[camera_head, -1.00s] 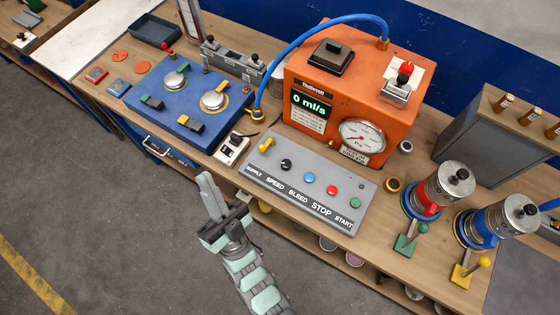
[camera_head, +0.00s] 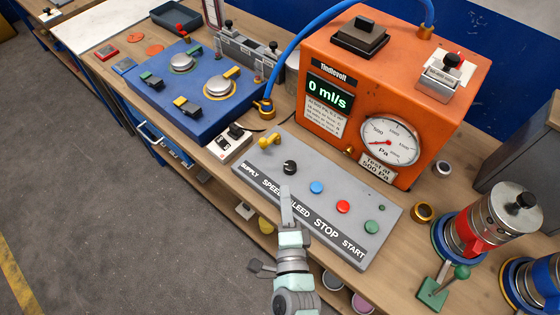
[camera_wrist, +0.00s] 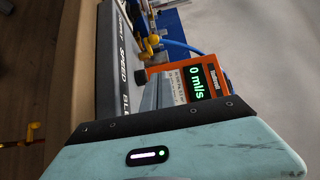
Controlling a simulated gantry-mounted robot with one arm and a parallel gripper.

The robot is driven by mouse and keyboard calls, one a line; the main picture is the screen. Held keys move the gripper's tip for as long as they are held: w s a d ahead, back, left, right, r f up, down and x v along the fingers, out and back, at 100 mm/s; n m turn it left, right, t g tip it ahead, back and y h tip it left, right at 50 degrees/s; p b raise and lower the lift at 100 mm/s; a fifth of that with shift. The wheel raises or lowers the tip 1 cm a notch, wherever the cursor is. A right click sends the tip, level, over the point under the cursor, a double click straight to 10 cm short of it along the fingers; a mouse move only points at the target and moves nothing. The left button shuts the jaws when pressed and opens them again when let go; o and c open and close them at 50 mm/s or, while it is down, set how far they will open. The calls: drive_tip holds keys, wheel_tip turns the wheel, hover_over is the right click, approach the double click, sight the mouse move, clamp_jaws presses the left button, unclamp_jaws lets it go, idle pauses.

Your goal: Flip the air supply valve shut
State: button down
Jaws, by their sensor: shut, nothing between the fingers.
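The air supply valve is a small yellow lever (camera_head: 270,141) at the left end of the grey control panel (camera_head: 330,176), above the word SUPPLY. It also shows as a yellow fitting in the wrist view (camera_wrist: 149,45), beyond my fingers. My gripper (camera_head: 286,192) is shut and empty. Its tip overlaps the panel's front label strip in the head view, below the black speed knob (camera_head: 290,167) and to the right of the lever. The tip is apart from the lever. Whether it touches the panel cannot be told. The gripper hides part of the SPEED and BLEED lettering.
An orange tester (camera_head: 345,70) reading 0 ml/s stands behind the panel, with a blue hose (camera_head: 300,55) arching left. A blue fixture (camera_head: 185,105) and a small switch box (camera_head: 229,142) lie left. Blue, red and green buttons line the panel's right. Metal cylinders stand at right.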

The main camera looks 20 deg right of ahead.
idle(0.4)
drive_tip(key=shift+w+d+f+b, duration=0.15)
drive_tip(key=shift+w+d+b, duration=0.1)
drive_tip(key=shift+w+b, duration=0.3)
approach(270, 140)
drive_tip(key=d, duration=0.1)
drive_tip(key=d+r, duration=0.2)
drive_tip(key=shift+w+b, duration=0.25)
drive_tip(key=shift+b, duration=0.15)
drive_tip(key=shift+w+a+f, duration=0.1)
drive_tip(key=shift+w+a, duration=0.25)
drive_tip(key=shift+w, duration=0.25)
drive_tip(key=shift+w+a, duration=0.3)
drive_tip(key=shift+w, duration=0.25)
drive_tip(key=shift+w+a, duration=0.2)
drive_tip(key=shift+w, duration=0.3)
drive_tip(key=shift+a+p, duration=0.15)
drive_tip(key=shift+p, duration=0.15)
